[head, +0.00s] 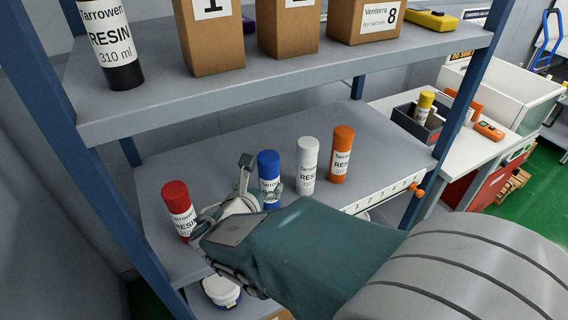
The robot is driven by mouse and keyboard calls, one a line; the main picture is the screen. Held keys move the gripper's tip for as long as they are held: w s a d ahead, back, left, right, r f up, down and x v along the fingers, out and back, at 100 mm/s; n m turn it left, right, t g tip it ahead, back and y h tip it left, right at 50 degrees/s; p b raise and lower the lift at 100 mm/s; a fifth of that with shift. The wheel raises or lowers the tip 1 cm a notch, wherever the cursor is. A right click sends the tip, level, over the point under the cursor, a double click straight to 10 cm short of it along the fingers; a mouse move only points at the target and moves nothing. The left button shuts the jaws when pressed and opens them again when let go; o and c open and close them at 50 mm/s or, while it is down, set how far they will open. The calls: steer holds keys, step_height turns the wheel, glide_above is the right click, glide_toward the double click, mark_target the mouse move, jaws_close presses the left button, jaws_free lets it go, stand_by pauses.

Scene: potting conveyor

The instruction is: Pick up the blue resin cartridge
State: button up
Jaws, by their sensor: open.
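The blue resin cartridge (269,168) stands upright on the middle shelf, with a blue cap and a white label. My gripper (262,178) is open at the cartridge, and its parts hide some of the cartridge's lower left side. One finger rises to the left of the cartridge; another part shows low near its right side. I cannot tell whether the fingers touch it. The red cartridge (176,200) stands to the left, partly behind my gripper. The white cartridge (307,160) and the orange cartridge (342,150) stand to the right.
The upper shelf (290,68) hangs above, bearing a black-based resin cartridge (108,45) and several cardboard boxes (287,27). Blue rack posts (464,110) frame the shelves. A white tub (222,290) sits below.

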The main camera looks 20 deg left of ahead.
mark_target(265, 175)
steer(key=x, duration=0.6)
steer(key=shift+w+a, duration=0.2)
steer(key=shift+a, duration=0.05)
steer(key=c, duration=1.3)
